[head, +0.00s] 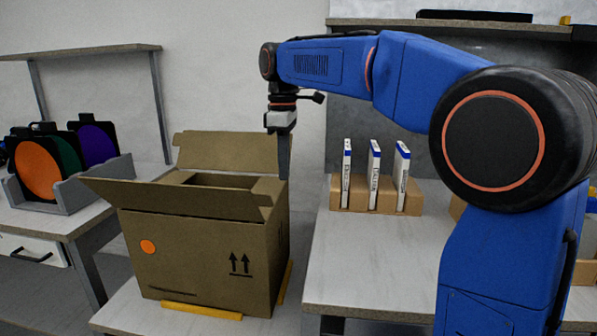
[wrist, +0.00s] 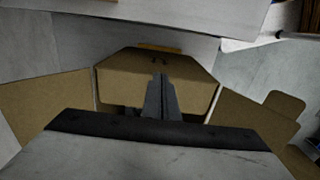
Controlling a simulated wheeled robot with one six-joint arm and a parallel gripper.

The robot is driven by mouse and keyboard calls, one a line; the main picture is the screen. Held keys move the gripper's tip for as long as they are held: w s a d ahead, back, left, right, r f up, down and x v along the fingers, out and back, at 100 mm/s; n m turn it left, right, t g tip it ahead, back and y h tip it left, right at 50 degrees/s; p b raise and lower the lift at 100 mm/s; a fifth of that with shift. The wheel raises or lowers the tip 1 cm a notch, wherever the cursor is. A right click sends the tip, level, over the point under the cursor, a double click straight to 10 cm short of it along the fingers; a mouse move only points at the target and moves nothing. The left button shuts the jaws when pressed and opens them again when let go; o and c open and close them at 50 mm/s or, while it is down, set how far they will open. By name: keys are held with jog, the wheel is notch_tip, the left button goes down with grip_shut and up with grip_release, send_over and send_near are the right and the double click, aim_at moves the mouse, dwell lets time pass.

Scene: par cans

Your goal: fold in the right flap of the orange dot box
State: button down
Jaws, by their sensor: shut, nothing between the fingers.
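The orange dot box (head: 190,272) is a brown carton with an orange dot and two up arrows on its front. In the head view its back flap (head: 225,152) stands up, and a long flap (head: 165,197) along the front slants outward to the left. The right flap (head: 266,200) is foreshortened; I cannot tell its exact angle. My gripper (head: 284,176) points down, shut and empty, at the box's right edge. In the wrist view its shut fingers (wrist: 160,80) lie over brown cardboard (wrist: 125,72), with flaps spread to both sides. I cannot tell whether they touch it.
Yellow strips (head: 201,310) lie along the box's foot. To the right, a bench (head: 375,265) carries a rack (head: 335,190) with several white upright items (head: 373,172). To the left, coloured round filters (head: 37,168) stand in a grey holder (head: 68,201). The space above the box's left side is clear.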

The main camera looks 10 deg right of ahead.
notch_tip(320, 180, up, 10)
jog(key=d, duration=0.1)
jog(key=shift+s+d+r, duration=0.2)
jog(key=shift+s+r, duration=0.05)
dwell(0.8)
